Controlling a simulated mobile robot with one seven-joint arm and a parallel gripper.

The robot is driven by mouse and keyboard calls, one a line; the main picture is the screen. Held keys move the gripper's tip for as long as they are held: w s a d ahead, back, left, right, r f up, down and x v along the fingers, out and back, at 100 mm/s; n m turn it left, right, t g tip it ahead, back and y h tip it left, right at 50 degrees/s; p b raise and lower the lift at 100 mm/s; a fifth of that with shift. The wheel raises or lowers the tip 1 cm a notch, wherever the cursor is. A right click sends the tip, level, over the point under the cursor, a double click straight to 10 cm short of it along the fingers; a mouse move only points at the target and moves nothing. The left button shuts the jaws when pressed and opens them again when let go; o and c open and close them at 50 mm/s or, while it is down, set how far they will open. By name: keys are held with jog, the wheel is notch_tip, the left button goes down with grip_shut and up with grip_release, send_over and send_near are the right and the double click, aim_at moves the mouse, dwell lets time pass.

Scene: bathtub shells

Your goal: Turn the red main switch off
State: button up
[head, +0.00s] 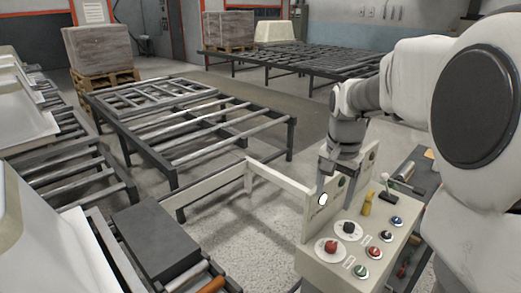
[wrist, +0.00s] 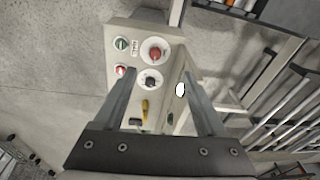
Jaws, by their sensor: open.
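The red main switch (head: 329,246) is a red rotary knob on a pale round plate, at the near left of the beige control box. It also shows in the wrist view (wrist: 155,53), at the upper middle. A black rotary knob (head: 349,228) sits beside it, and also shows in the wrist view (wrist: 151,81). My gripper (head: 325,168) is above the box's far side, near the upright plate, apart from the red switch. In the wrist view my gripper (wrist: 159,76) has its fingers wide apart with nothing held between them.
The control box (head: 312,262) also carries green, red and blue buttons and a yellow lever (head: 367,203). An upright beige plate (head: 313,215) with a white oval stands along its left edge. Roller conveyors (head: 190,130) and a dark block (head: 155,245) lie to the left.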

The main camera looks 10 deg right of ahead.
aim_at(332, 244)
jog(key=w+d+f+m+g+p, duration=0.1)
jog(key=w+d+f+m, duration=0.3)
jog(key=w+d+f, duration=0.15)
jog(key=shift+y, duration=0.3)
notch_tip(332, 244, down, 18)
jog(key=shift+r+p, duration=0.15)
jog(key=shift+p, duration=0.15)
jog(key=shift+c, duration=0.3)
jog(key=shift+w, duration=0.1)
grip_shut()
